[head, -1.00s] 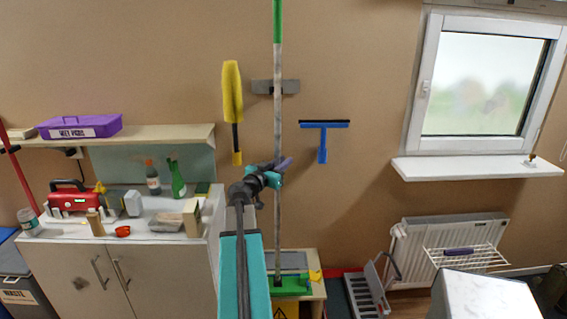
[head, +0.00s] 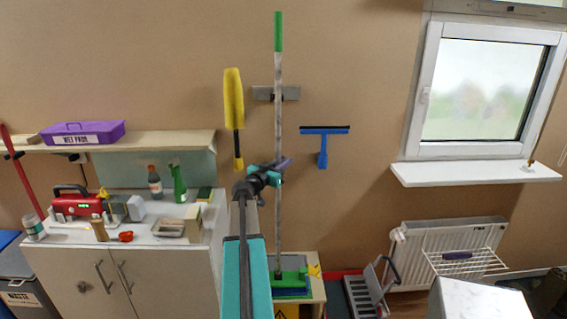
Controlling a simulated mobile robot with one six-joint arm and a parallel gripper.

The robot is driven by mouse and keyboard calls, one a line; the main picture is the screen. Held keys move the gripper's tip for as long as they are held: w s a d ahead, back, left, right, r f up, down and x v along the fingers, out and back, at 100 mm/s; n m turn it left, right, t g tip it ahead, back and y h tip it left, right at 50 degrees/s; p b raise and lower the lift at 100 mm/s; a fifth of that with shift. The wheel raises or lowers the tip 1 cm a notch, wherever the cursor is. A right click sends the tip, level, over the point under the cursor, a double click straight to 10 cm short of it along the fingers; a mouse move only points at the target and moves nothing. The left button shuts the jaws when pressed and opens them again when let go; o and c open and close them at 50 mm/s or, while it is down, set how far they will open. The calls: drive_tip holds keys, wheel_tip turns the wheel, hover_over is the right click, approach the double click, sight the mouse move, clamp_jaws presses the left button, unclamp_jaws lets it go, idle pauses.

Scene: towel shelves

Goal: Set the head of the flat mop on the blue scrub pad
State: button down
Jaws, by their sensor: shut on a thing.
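The flat mop is upright, with a green grip (head: 278,32) at the top of a long grey pole (head: 278,110) and a green head (head: 288,276) at the bottom. My gripper (head: 276,173) is shut on the pole around its middle. The blue scrub pad (head: 292,293) shows as a blue strip just below the front edge of the head, on a low cabinet. The head hides most of the pad. I cannot tell whether the head touches it or is slightly above.
A grey wall holder (head: 262,93) is behind the pole, between a yellow duster (head: 233,100) and a blue squeegee (head: 323,145). A yellow item (head: 314,270) lies beside the head. A counter with bottles (head: 154,180) stands at left, a grey step stool (head: 362,296) at right.

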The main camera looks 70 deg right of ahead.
drive_tip(key=shift+w+d+f+b, duration=0.1)
drive_tip(key=shift+d+f+b, duration=0.2)
drive_tip(key=shift+f+b, duration=0.9)
drive_tip(key=shift+r+b, duration=0.25)
drive_tip(key=shift+b, duration=0.2)
drive_tip(key=shift+r+t+p, duration=0.1)
drive_tip(key=shift+t+p, duration=0.2)
drive_tip(key=shift+p, duration=0.3)
drive_tip(key=shift+b, duration=1.85)
idle(1.4)
drive_tip(key=shift+f+b, duration=1.3)
drive_tip(key=shift+b, duration=0.75)
idle(0.5)
